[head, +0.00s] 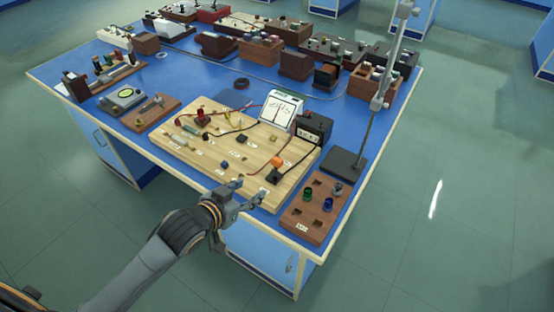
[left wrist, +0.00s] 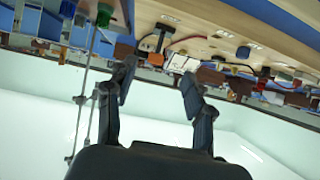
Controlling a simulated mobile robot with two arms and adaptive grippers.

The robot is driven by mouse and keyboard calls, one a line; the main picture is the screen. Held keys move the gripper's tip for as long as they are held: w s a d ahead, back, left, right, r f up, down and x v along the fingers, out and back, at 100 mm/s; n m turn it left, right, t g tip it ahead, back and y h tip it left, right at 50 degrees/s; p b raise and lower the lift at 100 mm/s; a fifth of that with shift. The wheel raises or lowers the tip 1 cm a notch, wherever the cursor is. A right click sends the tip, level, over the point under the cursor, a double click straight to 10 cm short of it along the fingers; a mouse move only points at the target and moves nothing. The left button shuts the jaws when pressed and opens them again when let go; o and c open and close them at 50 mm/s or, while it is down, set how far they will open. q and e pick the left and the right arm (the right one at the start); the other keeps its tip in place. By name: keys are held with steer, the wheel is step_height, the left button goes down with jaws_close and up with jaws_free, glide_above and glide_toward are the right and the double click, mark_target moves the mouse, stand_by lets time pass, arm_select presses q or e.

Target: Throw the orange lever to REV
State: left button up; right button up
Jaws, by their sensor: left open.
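The orange lever (head: 277,161) stands near the right front of a light wooden board (head: 222,162), next to a small black block. In the upside-down left wrist view, an orange part (left wrist: 160,30) with a dark bracket shows near the top, beyond the fingers; it seems to be the lever. My left gripper (head: 250,190) is at the board's front edge, to the front-left of the lever and apart from it. Its two fingers (left wrist: 157,80) are spread with nothing between them. The REV marking is too small to read. My right gripper is in neither view.
A white meter (head: 281,109) and a black box (head: 314,128) stand behind the lever. A brown block with coloured knobs (head: 313,211) lies right of the board, near a stand with a black base (head: 344,167). Wires cross the board. Many wooden instruments crowd the back of the blue bench.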

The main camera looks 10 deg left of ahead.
mark_target(278, 158)
arm_select(q)
steer(key=shift+t+h, duration=0.4)
steer(key=shift+t, duration=0.2)
steer(key=r+x, duration=0.1)
steer(key=x, duration=0.4)
steer(key=p+x, duration=0.1)
steer(key=x, duration=0.4)
steer(key=w+r+x, duration=0.1)
steer(key=x, duration=0.4)
steer(key=shift+w+a+r, duration=0.15)
steer(key=shift+w+r, duration=0.1)
jaws_close()
steer(key=p, duration=0.2)
steer(key=g+p, duration=0.1)
steer(key=p, duration=0.1)
steer(key=shift+w+r+g, duration=0.25)
steer(key=shift+w+g, duration=0.05)
steer(key=shift+w, duration=0.05)
steer(key=shift+w+f+y+p, duration=0.1)
steer(key=shift+f+y+p, duration=0.25)
steer(key=shift+y, duration=0.05)
